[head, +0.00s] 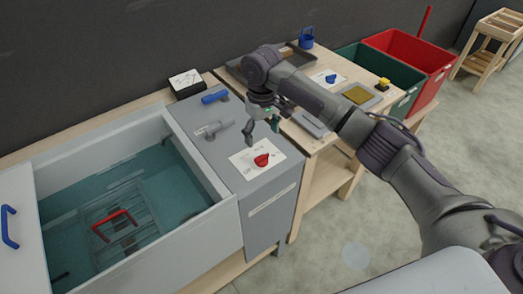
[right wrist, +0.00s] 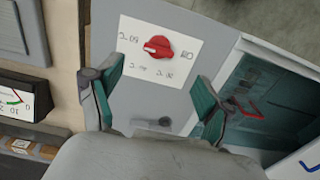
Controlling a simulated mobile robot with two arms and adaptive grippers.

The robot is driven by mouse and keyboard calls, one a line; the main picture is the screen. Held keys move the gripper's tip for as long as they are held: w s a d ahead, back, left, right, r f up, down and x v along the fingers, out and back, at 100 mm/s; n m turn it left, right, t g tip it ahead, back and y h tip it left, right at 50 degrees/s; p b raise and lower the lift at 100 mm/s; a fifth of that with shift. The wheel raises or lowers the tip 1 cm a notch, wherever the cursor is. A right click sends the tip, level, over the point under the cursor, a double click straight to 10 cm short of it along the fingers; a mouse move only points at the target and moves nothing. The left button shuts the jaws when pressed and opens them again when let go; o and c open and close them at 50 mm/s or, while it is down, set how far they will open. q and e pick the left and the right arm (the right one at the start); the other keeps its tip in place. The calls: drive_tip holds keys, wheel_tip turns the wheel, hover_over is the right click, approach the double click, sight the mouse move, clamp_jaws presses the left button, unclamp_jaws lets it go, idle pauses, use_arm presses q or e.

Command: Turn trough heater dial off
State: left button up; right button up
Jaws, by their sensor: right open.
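The red dial (head: 262,160) sits on a white marked plate (head: 247,165) on top of the grey cabinet beside the water trough (head: 180,128). In the right wrist view the red dial (right wrist: 157,46) shows a pale line at its left end, and marks are printed around it. My right gripper (head: 262,130) is open and empty above the cabinet, with its fingers pointing down. In the right wrist view its fingertips (right wrist: 158,75) stand apart on either side below the dial, not touching it. My left gripper is not in view.
A grey lever (head: 217,128) and a blue handle (head: 215,97) lie behind the plate. A black gauge box (head: 186,83) stands at the back. A blue dial (head: 331,78) is on the wooden table. A red-handled rack (head: 115,224) lies in the trough.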

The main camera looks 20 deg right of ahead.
hover_over(262, 156)
wheel_tip(262, 156, down, 4)
drive_tip(key=shift+f, duration=0.1)
wheel_tip(262, 156, down, 4)
drive_tip(key=shift+f+p, duration=0.2)
drive_tip(key=shift+p, duration=0.25)
drive_tip(key=shift+f, duration=0.25)
drive_tip(key=shift+c, duration=1)
drive_tip(key=c, duration=1)
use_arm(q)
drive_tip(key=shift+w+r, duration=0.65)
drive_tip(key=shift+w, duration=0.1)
use_arm(e)
drive_tip(key=shift+o, duration=0.2)
drive_tip(key=shift+r, duration=0.1)
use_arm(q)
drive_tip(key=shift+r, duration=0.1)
